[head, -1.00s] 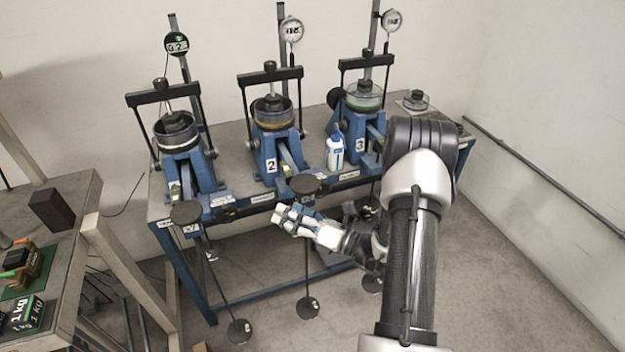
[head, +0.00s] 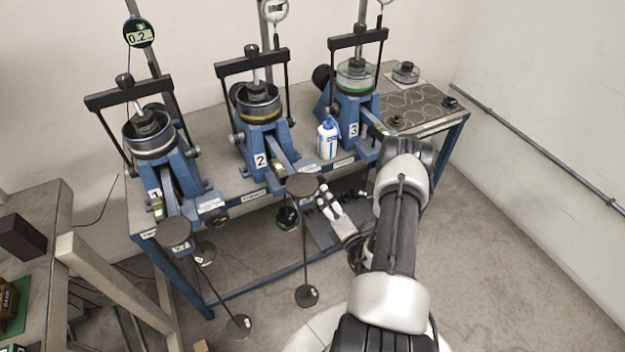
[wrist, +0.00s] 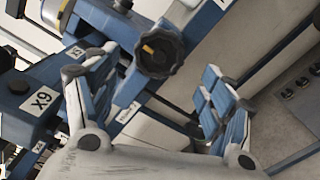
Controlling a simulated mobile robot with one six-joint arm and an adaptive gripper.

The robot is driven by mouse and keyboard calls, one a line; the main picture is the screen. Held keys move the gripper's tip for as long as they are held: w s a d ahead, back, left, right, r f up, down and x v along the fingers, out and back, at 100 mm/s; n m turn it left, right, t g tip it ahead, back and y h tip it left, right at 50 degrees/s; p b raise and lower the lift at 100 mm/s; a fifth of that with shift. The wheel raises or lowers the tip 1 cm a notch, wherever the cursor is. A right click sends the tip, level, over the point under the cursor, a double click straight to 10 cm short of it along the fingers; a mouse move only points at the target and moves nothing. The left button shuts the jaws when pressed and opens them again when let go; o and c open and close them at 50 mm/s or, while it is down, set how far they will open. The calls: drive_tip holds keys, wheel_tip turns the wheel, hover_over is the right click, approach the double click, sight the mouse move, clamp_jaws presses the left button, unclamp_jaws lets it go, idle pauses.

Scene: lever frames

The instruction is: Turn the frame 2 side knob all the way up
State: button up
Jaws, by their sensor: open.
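Frame 2 (head: 258,137) is the blue lever frame in the middle of the bench, with a "2" label on its front. In the wrist view a black lobed knob (wrist: 160,53) with an orange mark shows between and beyond my fingertips. It sits beside blue frame parts; no frame number is readable there. My gripper (head: 325,194) is in front of the bench edge, right of frame 2's round lever pan (head: 302,186). In the wrist view my gripper (wrist: 156,72) has its fingers wide apart, with nothing held. Contact with the knob cannot be made out.
Frame 1 (head: 170,175) stands to the left and frame 3 (head: 352,105) to the right. A white-and-blue bottle (head: 327,140) stands between frames 2 and 3. Hanging rods with weights (head: 307,295) are below the bench front. The floor at right is clear.

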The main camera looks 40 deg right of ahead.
drive_tip(key=b+x, duration=0.1)
drive_tip(key=x, duration=0.6)
drive_tip(key=shift+w, duration=0.45)
drive_tip(key=shift+c, duration=0.4)
drive_tip(key=c, duration=1.3)
